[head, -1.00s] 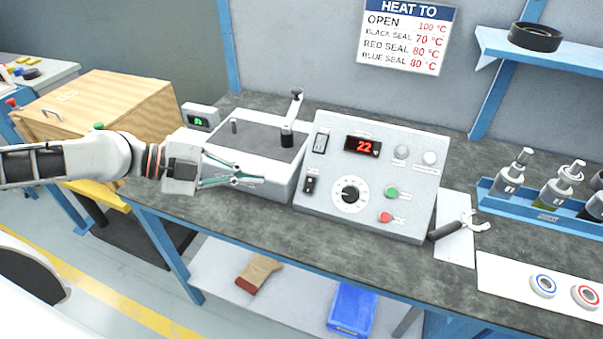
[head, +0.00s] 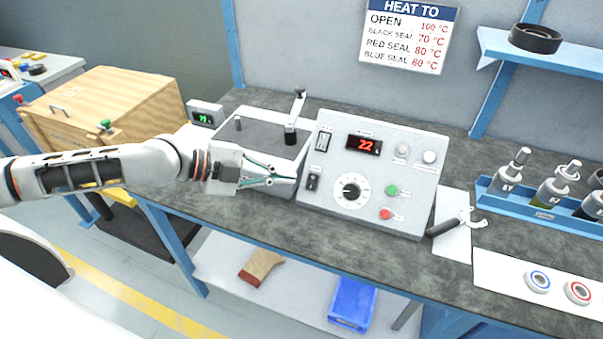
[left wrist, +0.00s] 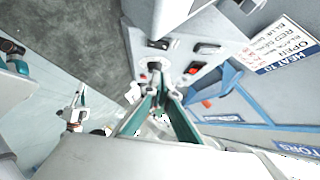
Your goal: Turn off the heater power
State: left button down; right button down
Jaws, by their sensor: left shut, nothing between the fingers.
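The grey heater control box (head: 415,175) stands on the bench, with a red display (head: 364,145) that reads 22. Its sloped face has a rocker switch (head: 323,142) at upper left and a second dark switch (head: 313,181) below it. It also has a white dial (head: 350,190), a green button (head: 392,190) and a red button (head: 386,214). My left gripper (head: 297,181) is shut and empty, its fingertips just left of the lower switch; contact cannot be told. In the left wrist view the closed fingers (left wrist: 160,75) point towards the box. My right gripper is not in view.
A grey unit with an upright lever (head: 293,115) stands left of the box, behind my gripper. A wrench-like tool (head: 455,223) lies right of the box. Bottles stand in a blue rack (head: 535,208). A wooden crate (head: 100,115) is at left. The front bench strip is clear.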

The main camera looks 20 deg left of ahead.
aim_at(313, 179)
pick_arm(q)
jog(key=w+d+f, duration=0.1)
jog(key=w+f, duration=0.1)
jog(key=w+d+f, duration=0.1)
jog(key=w, duration=0.1)
jog(key=shift+d+f, duration=0.2)
jog(key=shift+d, duration=0.1)
jog(key=shift+w+f, duration=0.3)
jog(key=shift+w, duration=0.15)
jog(key=shift+w+f+b, duration=0.3)
jog(key=shift+f+b, duration=0.1)
jog(key=shift+b, duration=0.6)
jog(key=shift+r, duration=0.3)
jog(key=shift+p, duration=0.3)
